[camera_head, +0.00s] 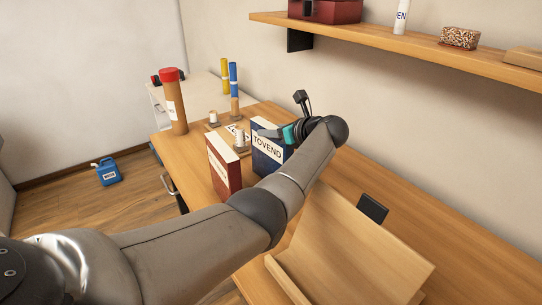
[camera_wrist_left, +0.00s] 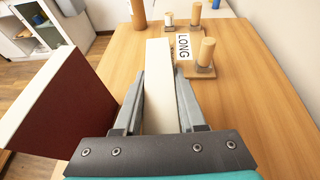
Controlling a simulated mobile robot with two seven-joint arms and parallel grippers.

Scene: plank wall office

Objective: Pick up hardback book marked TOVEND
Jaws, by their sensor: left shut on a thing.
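The blue hardback book marked TOVEND (camera_head: 267,153) stands upright on the wooden desk, its white label facing the head camera. My left gripper (camera_head: 273,133) reaches it from the right and is shut on it near the top. In the left wrist view the book's pale edge (camera_wrist_left: 158,70) lies between the two fingers (camera_wrist_left: 160,95). A red book (camera_head: 223,167) stands to the left of it, apart from it; it also shows in the left wrist view (camera_wrist_left: 55,112). My right gripper is not in view.
Pegs on wooden bases and a card marked LONG (camera_wrist_left: 183,47) stand behind the book. A brown tube with a red cap (camera_head: 175,105) is at the desk's far left. A wooden stand (camera_head: 350,245) is at the near right. A shelf (camera_head: 420,50) runs above.

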